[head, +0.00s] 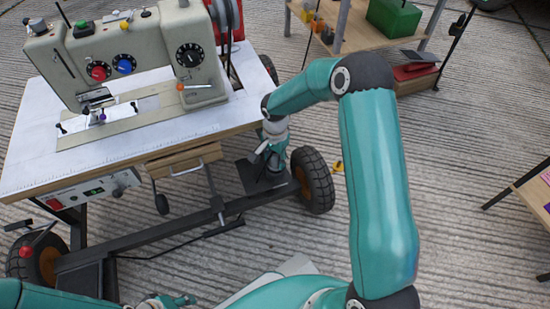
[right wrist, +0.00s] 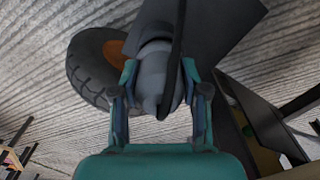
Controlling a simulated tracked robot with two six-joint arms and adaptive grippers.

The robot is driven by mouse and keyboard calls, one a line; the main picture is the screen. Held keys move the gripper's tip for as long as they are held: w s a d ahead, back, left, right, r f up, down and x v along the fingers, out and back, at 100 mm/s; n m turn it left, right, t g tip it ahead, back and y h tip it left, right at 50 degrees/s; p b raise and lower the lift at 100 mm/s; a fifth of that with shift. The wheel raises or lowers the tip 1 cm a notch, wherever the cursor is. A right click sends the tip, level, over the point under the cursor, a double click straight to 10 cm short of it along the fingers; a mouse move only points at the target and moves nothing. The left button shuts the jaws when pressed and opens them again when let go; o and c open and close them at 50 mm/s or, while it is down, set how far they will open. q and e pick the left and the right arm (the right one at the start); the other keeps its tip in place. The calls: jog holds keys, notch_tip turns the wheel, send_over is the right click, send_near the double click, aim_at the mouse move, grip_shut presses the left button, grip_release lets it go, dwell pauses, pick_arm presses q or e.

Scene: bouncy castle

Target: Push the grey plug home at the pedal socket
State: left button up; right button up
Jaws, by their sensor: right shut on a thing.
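My right gripper (head: 263,153) reaches down beside the front right wheel of the sewing cart, over a dark pedal plate (head: 248,178). In the right wrist view its two fingers (right wrist: 160,92) are shut on the grey plug (right wrist: 154,72), a rounded grey body between them. A dark cable crosses in front of the plug. The dark plate (right wrist: 218,28) lies just beyond the plug. The pedal socket is not distinguishable, and I cannot tell whether the plug touches it. My left gripper (head: 168,301) is partly seen at the bottom edge; its jaws are unclear.
A beige sewing machine (head: 140,55) stands on a white-topped wheeled cart (head: 30,150). A black wheel (head: 314,180) is right beside my right gripper. The cart's dark lower rail (head: 150,238) runs close by. Ribbed floor (head: 470,130) is open on the right.

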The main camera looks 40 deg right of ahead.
jog(key=shift+f+b, duration=0.55)
dwell(0.4)
jog(key=o, duration=1.3)
notch_tip(320, 180, up, 12)
